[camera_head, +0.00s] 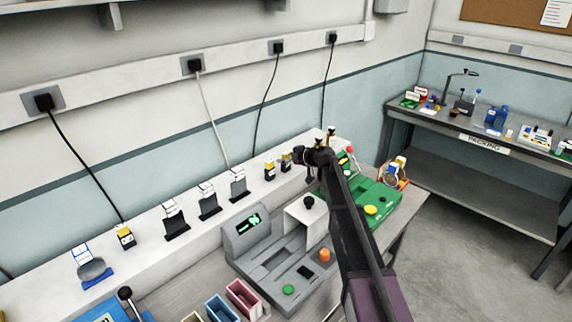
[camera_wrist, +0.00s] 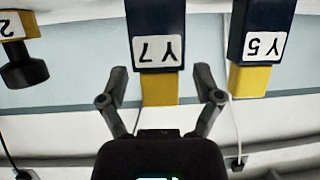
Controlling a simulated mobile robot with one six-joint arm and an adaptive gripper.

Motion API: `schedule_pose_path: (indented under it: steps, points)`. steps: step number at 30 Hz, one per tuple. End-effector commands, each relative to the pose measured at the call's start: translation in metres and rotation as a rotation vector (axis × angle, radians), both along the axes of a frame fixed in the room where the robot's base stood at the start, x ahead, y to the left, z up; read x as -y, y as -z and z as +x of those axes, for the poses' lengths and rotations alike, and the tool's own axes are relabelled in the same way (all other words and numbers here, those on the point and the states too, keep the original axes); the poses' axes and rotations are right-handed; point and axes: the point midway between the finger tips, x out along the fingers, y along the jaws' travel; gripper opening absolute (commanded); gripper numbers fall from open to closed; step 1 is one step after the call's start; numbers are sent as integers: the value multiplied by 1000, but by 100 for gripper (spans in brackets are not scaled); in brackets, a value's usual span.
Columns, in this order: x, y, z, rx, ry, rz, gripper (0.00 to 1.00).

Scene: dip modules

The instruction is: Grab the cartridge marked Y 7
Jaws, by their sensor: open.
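The cartridge marked Y 7 (camera_wrist: 157,48) is in the upper middle of the wrist view, its label upside down. It has a dark blue body, a white label and a yellow end. My gripper (camera_wrist: 160,72) is open, with one finger on each side of the yellow end and a visible gap on both sides. I cannot tell how far the cartridge is in depth. A similar cartridge marked Y 5 (camera_wrist: 263,45) is to its right. In the head view my arm's end is at the wall ledge, and the labels there are too small to read.
Two small cartridges (camera_head: 270,170) (camera_head: 286,160) stand on the ledge (camera_head: 145,262) left of my arm's end. A yellow part marked 2 (camera_wrist: 14,25) is at the wrist view's left. A grey console (camera_head: 248,232) and a green tray (camera_head: 385,212) are on the bench below.

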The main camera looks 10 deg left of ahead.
Motion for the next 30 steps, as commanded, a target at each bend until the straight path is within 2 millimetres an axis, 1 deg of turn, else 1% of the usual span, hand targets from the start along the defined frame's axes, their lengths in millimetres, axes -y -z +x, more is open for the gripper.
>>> schedule_pose_path:
  steps: [9, 10, 11, 12, 14, 15, 17, 18, 30]
  points:
    - [0, 0, 0, 0, 0, 0, 83]
    - [0, 0, 0, 0, 0, 0, 80]
    - [0, 0, 0, 0, 0, 0, 71]
    - [0, 0, 0, 0, 0, 0, 59]
    - [0, 0, 0, 0, 0, 0, 41]
    - [0, 0, 0, 0, 0, 0, 29]
    - [0, 0, 0, 0, 0, 0, 12]
    - [0, 0, 0, 0, 0, 0, 5]
    - [0, -2, 0, 1, 0, -1, 5]
